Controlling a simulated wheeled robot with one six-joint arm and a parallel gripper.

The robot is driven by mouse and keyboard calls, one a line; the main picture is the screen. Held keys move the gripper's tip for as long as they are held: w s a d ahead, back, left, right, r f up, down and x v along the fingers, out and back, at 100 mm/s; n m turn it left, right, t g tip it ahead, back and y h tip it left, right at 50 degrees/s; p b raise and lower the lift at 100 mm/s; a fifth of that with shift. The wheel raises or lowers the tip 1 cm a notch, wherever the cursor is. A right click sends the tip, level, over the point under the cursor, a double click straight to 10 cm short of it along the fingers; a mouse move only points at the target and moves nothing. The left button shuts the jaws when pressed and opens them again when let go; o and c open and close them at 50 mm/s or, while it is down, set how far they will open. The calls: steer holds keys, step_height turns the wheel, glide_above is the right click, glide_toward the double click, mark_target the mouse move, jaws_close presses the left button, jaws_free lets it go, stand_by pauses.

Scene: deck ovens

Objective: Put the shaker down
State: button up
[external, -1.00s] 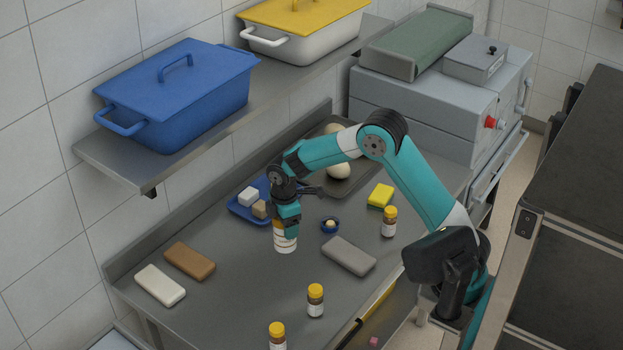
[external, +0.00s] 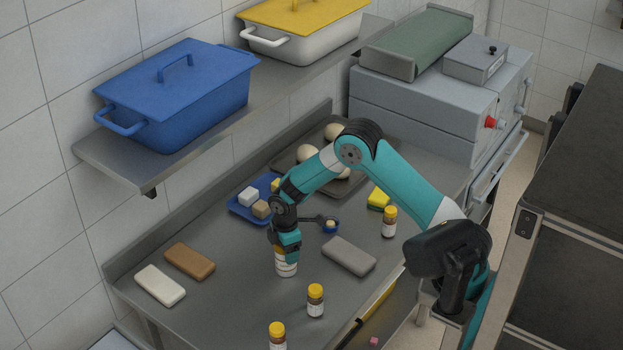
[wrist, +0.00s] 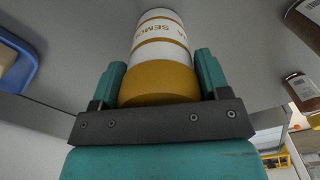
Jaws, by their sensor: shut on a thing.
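The shaker (external: 286,268) is a white cylinder with yellow-brown bands. In the external view it is upright under my gripper (external: 286,251), over the middle of the steel counter. Its base looks at or very close to the counter; I cannot tell whether it touches. In the wrist view my gripper (wrist: 158,85) has its two teal fingers on either side of the shaker (wrist: 161,45), shut on it near its yellow-brown end. Printed letters show on its white band. My gripper hides its top in the external view.
A grey block (external: 349,256) lies to the right of the shaker. Yellow-capped jars stand at front (external: 315,300) and right (external: 389,222). A blue tray (external: 237,211) with cubes is behind. White (external: 160,285) and brown (external: 190,261) blocks lie left. Counter around the shaker is clear.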

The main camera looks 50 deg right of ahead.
steer(key=o, duration=1)
steer(key=shift+f, duration=0.1)
steer(key=shift+o, duration=0.2)
step_height(320, 180, up, 12)
steer(key=b, duration=0.2)
steer(key=shift+b, duration=0.3)
steer(key=s+a+r+m+y, duration=0.1)
steer(key=s+a+r+m, duration=0.1)
steer(key=s, duration=0.8)
steer(key=s+a+r+m+y, duration=0.1)
steer(key=s+a+r, duration=0.2)
steer(key=s, duration=0.7)
steer(key=s+a+r+m+y, duration=0.2)
steer(key=s+r, duration=0.1)
steer(key=s, duration=0.8)
steer(key=shift+a+r+m, duration=0.2)
steer(key=shift+a+m, duration=0.1)
steer(key=shift+a, duration=0.1)
